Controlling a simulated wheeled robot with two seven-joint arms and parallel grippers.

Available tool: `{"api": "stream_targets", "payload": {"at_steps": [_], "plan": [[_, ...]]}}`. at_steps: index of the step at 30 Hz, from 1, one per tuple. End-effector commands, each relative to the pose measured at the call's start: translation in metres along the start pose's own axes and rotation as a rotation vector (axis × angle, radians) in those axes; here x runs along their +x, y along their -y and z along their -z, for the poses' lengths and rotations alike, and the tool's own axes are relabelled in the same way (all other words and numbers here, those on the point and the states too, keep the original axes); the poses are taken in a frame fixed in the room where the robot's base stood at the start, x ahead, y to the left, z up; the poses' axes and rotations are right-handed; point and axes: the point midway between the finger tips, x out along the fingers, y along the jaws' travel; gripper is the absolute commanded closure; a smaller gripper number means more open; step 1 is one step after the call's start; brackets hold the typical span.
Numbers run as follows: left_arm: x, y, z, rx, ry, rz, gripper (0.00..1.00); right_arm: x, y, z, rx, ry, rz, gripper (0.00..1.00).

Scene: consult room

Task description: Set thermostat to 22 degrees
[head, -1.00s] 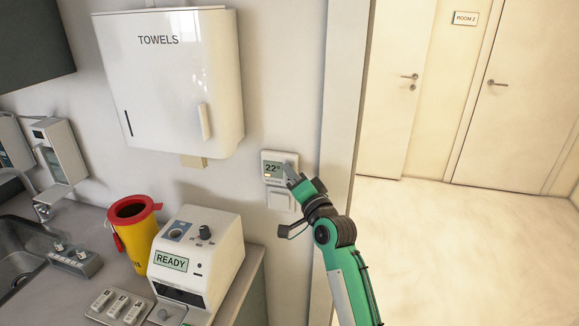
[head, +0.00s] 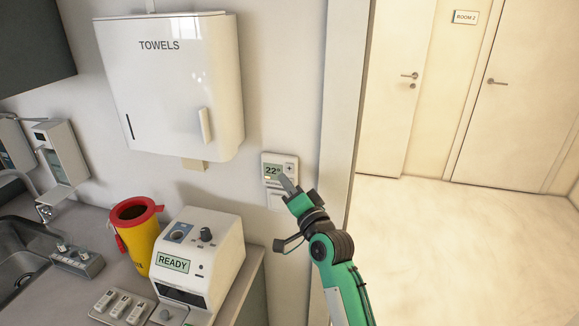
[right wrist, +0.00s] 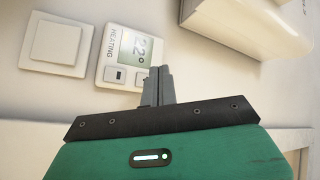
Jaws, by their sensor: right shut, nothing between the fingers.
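The thermostat (head: 272,170) is a small white wall unit whose display reads 22°. In the right wrist view the thermostat (right wrist: 110,43) carries the word HEATING, shows 22° and has a dark button at its lower edge. My right gripper (head: 287,181) is shut and empty, its fingertips just in front of the thermostat's lower right. In the right wrist view the closed fingertips (right wrist: 158,72) cover part of the thermostat's lower edge; I cannot tell whether they touch it. My left gripper is not in view.
A white switch (right wrist: 58,44) is on the wall beside the thermostat. A TOWELS dispenser (head: 175,90) hangs to the left. On the counter stand a device reading READY (head: 215,255) and a yellow bin with a red rim (head: 143,245).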

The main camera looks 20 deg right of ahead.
Motion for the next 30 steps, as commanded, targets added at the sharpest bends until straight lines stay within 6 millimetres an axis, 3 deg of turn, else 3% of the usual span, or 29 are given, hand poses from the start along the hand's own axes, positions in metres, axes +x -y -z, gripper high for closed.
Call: {"api": "stream_targets", "payload": {"at_steps": [9, 30], "plan": [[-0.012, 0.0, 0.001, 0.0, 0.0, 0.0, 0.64, -0.019, 0.014, -0.013, 0.001, -0.001, 0.0, 1.0], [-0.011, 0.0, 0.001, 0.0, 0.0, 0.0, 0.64, -0.02, 0.014, -0.014, 0.0, -0.001, 0.0, 1.0]]}}
